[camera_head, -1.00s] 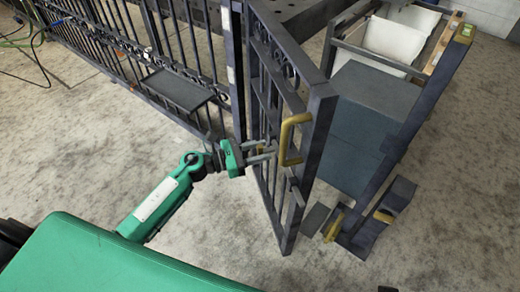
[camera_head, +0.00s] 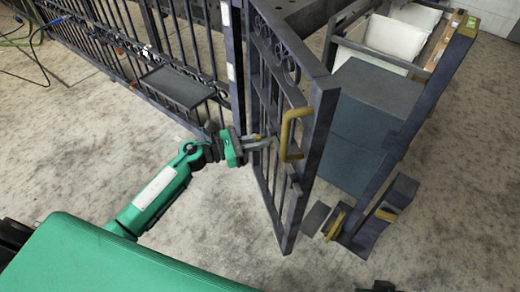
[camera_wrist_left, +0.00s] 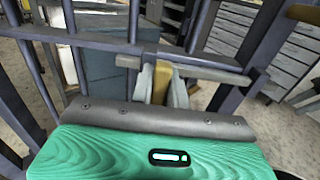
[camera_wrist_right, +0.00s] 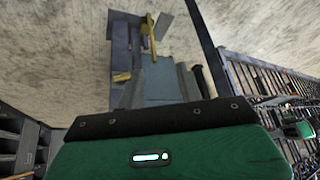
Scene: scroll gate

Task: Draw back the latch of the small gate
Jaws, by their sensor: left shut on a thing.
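The small gate (camera_head: 322,150) is a dark barred leaf standing ajar, with a bent brass pull handle (camera_head: 290,135) on its free side. My left gripper (camera_head: 268,141) reaches the bars beside this handle. In the left wrist view its two grey fingers (camera_wrist_left: 160,85) are closed on a brass latch knob (camera_wrist_left: 162,80), just below a grey horizontal bar (camera_wrist_left: 195,65). The fingers hide much of the knob and latch. My right gripper (camera_wrist_right: 158,88) shows in the right wrist view with its fingers apart and nothing clearly held.
A dark gate post (camera_head: 410,115) stands at the right, with brass fittings on blocks at its foot (camera_head: 385,214). Blue-grey boxes (camera_head: 360,110) stand behind the gate. A fence with a small shelf (camera_head: 177,88) runs left. The concrete floor in front is clear.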

